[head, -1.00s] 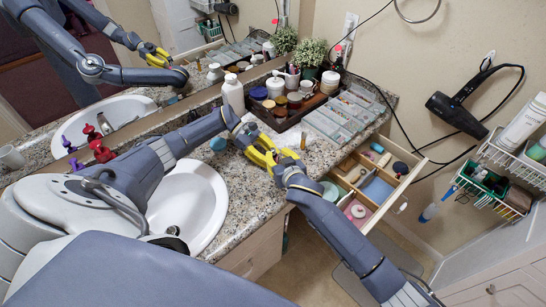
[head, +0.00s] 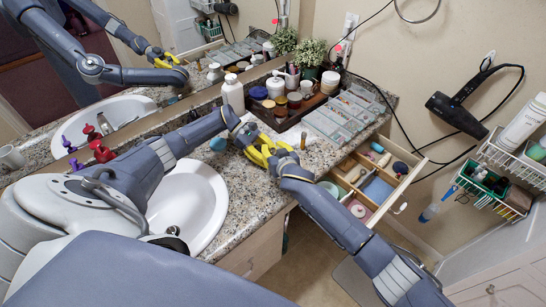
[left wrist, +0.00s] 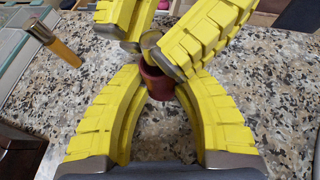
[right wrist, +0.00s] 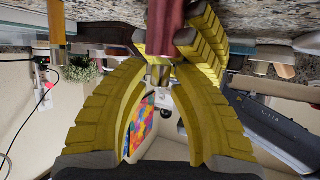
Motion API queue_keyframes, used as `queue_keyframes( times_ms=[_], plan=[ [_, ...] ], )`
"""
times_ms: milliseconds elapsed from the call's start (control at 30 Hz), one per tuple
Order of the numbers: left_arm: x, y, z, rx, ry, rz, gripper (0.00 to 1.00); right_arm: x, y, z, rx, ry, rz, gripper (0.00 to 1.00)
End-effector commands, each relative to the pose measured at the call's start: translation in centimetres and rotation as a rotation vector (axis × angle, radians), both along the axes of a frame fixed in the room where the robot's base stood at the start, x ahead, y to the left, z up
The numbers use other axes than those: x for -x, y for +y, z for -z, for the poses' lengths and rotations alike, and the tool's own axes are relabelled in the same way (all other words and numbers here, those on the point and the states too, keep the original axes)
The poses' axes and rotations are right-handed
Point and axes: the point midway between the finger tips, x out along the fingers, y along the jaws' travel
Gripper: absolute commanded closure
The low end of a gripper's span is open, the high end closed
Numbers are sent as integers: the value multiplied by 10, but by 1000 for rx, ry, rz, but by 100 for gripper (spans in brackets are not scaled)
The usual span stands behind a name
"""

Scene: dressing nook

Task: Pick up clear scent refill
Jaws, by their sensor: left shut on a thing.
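My left gripper (left wrist: 160,82) is shut on a small dark red vial (left wrist: 157,88), above the granite counter. The vial also shows in the right wrist view (right wrist: 165,25). My right gripper (head: 268,150) meets the left one over the counter. Its yellow fingers close in around the vial's upper end, where a grey tip shows; whether they grip it is hidden. A slim amber vial with a metal end (left wrist: 58,46) stands apart on the counter; it also shows in the head view (head: 303,140). I cannot tell which vial is the clear scent refill.
A dark tray of jars (head: 282,124) and a clear compartment organizer (head: 325,123) stand behind. An open drawer (head: 403,187) juts out at the right. The sink (head: 185,205) lies at the left, with red bottles (head: 102,152) beyond.

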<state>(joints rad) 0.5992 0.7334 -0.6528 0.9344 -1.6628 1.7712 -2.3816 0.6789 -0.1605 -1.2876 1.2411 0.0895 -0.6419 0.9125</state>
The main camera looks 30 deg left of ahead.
Motion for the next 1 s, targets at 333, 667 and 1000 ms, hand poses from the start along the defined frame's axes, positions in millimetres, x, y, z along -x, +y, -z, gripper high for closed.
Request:
queue_keyframes(
  times_ms=[333,667,1000],
  plan=[
    [0,0,1,-1,0,0,88,0,0,0,0,0,0,96],
    [0,0,0,-1,0,0,88,0,0,-2,-1,-1,0,97],
    [0,0,0,-1,0,0,88,0,0,-48,-3,-1,0,97]
  ],
)
